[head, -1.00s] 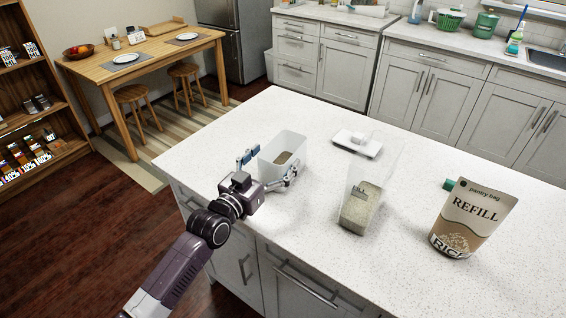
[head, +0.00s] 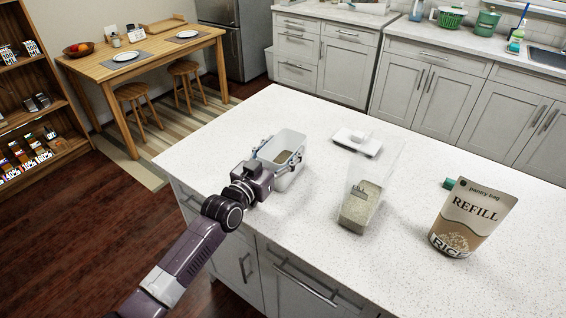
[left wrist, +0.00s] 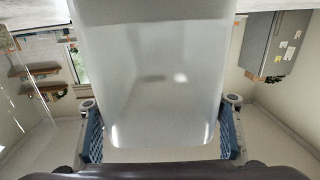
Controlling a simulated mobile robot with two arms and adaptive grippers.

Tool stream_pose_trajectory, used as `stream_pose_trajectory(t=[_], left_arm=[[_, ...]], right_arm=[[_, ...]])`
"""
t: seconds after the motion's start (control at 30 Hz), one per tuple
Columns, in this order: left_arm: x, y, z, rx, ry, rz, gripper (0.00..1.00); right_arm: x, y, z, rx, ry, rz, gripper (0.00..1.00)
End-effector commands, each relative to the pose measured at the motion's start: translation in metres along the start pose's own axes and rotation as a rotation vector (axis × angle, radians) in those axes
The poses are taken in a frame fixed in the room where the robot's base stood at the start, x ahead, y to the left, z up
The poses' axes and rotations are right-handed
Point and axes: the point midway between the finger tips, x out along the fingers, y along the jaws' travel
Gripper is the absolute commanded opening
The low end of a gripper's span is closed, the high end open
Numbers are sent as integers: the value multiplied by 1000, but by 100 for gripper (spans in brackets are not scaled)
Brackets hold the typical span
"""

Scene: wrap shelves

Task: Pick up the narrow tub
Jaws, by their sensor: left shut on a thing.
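In the left wrist view the tub (left wrist: 150,80) fills the middle, between the blue finger pads of the gripper (left wrist: 161,138). It looks upright or nearly so. Whether its base touches the counter I cannot tell. The gripper and near rim hide part of it. My right gripper is not in view.
A clear container with grainy contents (head: 360,206) stands right of the tub. Behind it lies a small white device (head: 358,142). The front-right counter (head: 430,290) is clear.

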Motion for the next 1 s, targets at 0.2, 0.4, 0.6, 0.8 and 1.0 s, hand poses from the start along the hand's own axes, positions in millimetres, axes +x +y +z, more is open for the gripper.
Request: stream_pose_trajectory(t=[0.2, 0.4, 0.6, 0.8, 1.0], left_arm=[[0, 0, 0, 0, -1, 0, 18], [0, 0, -2, 0, 3, 0, 11], [0, 0, -5, -1, 3, 0, 11], [0, 1, -29, -1, 7, 1, 11], [0, 1, -79, 1, 12, 1, 11]], right_arm=[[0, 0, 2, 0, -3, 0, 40], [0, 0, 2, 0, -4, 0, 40], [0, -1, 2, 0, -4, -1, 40], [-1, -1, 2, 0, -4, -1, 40], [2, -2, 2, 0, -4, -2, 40]])
